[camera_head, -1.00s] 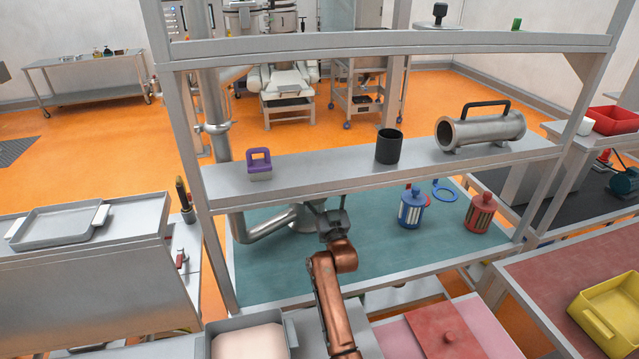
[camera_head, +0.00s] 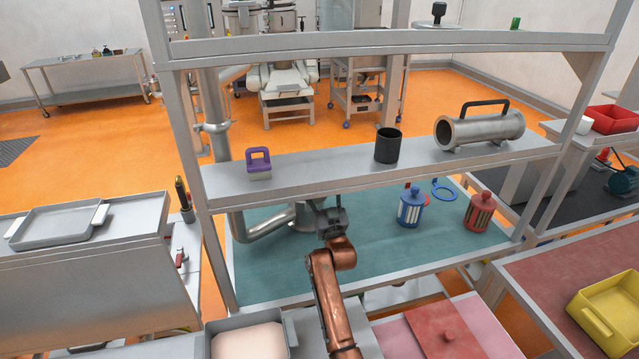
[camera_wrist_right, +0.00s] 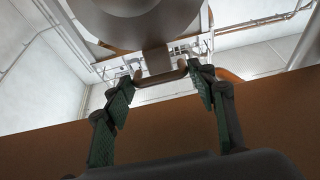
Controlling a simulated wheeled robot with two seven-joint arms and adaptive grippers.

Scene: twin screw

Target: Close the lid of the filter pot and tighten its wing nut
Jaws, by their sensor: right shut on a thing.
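The filter pot (camera_head: 304,217) is a grey metal vessel at the end of a pipe on the teal surface below the middle shelf. My right gripper (camera_head: 333,204) is beside it and hides part of it. In the right wrist view, the pot's round grey metal underside or lid (camera_wrist_right: 145,18) fills the top, with a short stem below it. A brown wing nut (camera_wrist_right: 163,77) sits at the stem's lower end, between the green pads of my right gripper (camera_wrist_right: 164,84), which is shut on it. The lid's exact position is hidden. My left gripper is out of view.
The middle shelf (camera_head: 330,175) crosses above my right arm and holds a black cup (camera_head: 387,146) and a metal cylinder (camera_head: 480,131). A blue canister (camera_head: 411,208) and a red canister (camera_head: 479,210) stand right of the arm.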

